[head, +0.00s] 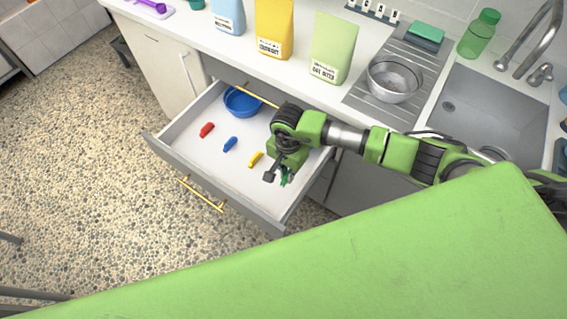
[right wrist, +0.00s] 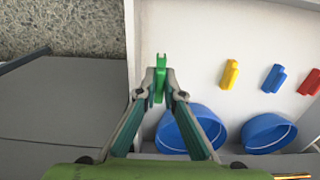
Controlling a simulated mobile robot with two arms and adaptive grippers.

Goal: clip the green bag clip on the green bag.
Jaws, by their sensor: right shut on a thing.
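The green bag clip (right wrist: 162,64) is pinched between the fingertips of my right gripper (right wrist: 159,86) in the right wrist view, with its end sticking out past the tips. In the head view my right gripper (head: 280,177) is over the right end of the open drawer (head: 190,160), and only a bit of the green clip (head: 286,180) shows beside it. The green bag (head: 334,47) stands upright on the counter, to the right of the yellow bag and up from the gripper. My left gripper is not in view.
Red (head: 207,130), blue (head: 230,144) and yellow (head: 255,159) clips lie in the drawer. A blue bowl (head: 243,101) is at its back; the wrist view shows two. Yellow (head: 274,28) and blue (head: 228,15) bags, a metal bowl (head: 393,79) and a sink (head: 490,110) are at the counter.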

